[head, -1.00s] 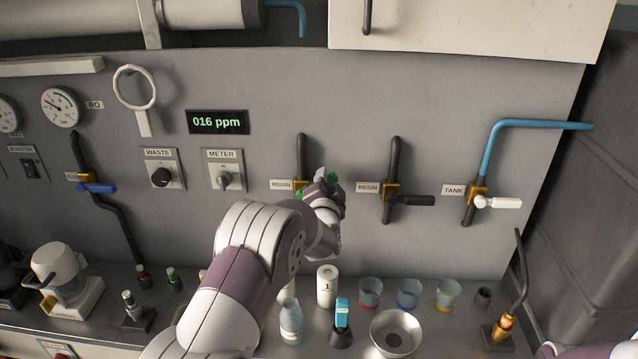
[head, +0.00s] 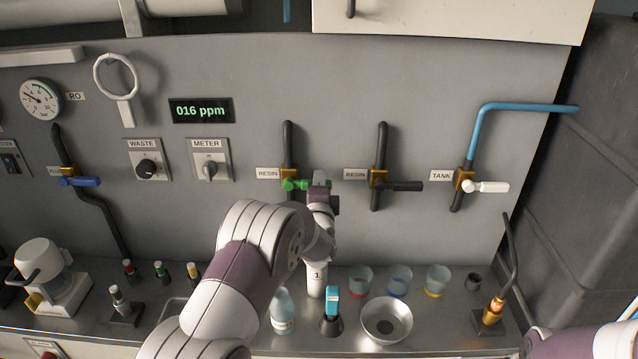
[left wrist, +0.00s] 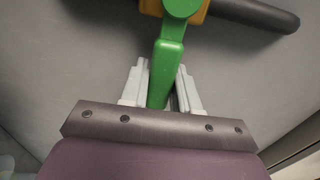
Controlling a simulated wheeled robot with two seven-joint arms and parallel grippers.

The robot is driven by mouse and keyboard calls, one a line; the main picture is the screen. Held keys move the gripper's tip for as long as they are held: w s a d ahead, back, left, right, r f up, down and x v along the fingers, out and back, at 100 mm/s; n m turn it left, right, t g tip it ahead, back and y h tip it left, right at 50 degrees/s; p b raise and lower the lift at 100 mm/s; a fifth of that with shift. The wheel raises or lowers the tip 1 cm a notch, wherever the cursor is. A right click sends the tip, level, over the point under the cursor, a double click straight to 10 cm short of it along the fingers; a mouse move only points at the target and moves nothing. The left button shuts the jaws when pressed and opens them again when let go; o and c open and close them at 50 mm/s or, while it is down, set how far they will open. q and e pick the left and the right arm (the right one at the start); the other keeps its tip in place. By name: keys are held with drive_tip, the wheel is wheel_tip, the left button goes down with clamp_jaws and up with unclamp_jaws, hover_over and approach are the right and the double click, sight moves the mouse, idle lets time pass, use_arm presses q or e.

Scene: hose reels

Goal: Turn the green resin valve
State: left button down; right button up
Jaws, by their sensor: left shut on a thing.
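The green resin valve handle (head: 295,184) sits on a brass body (head: 289,173) on the dark pipe beside the left RESIN label (head: 268,174). It points right, roughly level, across the upright pipe. My left gripper (head: 319,183) is at its free end. In the left wrist view the green handle (left wrist: 169,62) runs down between the two pale fingers of the left gripper (left wrist: 162,72), which are closed on it. The handle's tip is hidden by the gripper. My right gripper is out of view; only part of that arm shows at the lower right.
A second RESIN valve with a black handle (head: 404,186) is close on the right, then the TANK valve with a white handle (head: 487,187). The display (head: 201,111) reads 016 ppm.

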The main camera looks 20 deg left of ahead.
use_arm(q)
drive_tip(key=shift+f, duration=0.25)
drive_tip(key=c, duration=1.2)
unclamp_jaws()
drive_tip(key=shift+s, duration=0.1)
drive_tip(key=shift+o, duration=1.4)
drive_tip(key=shift+r, duration=0.1)
drive_tip(key=b+v, duration=0.2)
drive_tip(key=v, duration=1)
drive_tip(key=shift+s, duration=0.35)
drive_tip(key=shift+d, duration=0.1)
